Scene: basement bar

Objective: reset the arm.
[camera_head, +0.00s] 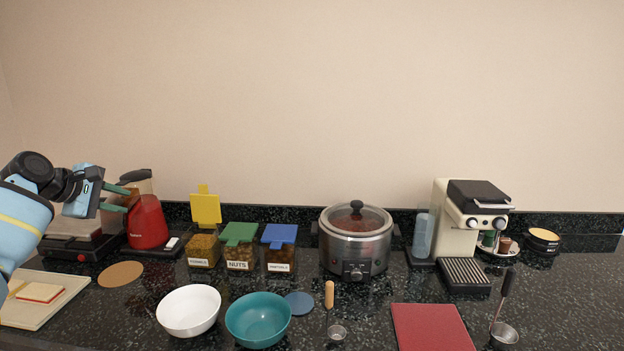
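My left arm (22,215) comes in from the left edge, blue with a yellow stripe and a black wrist. My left gripper (126,199) is raised above the counter's left side and points right. Its two green fingers are apart with nothing visible between them. My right arm and gripper are not in view.
A white bowl (188,310), teal bowl (258,320) and red board (432,327) are in front. Containers with yellow (206,208), green (238,234) and blue (279,235) lids, a slow cooker (355,243) and coffee machine (460,220) stand behind. A cutting board (45,310) is lower left.

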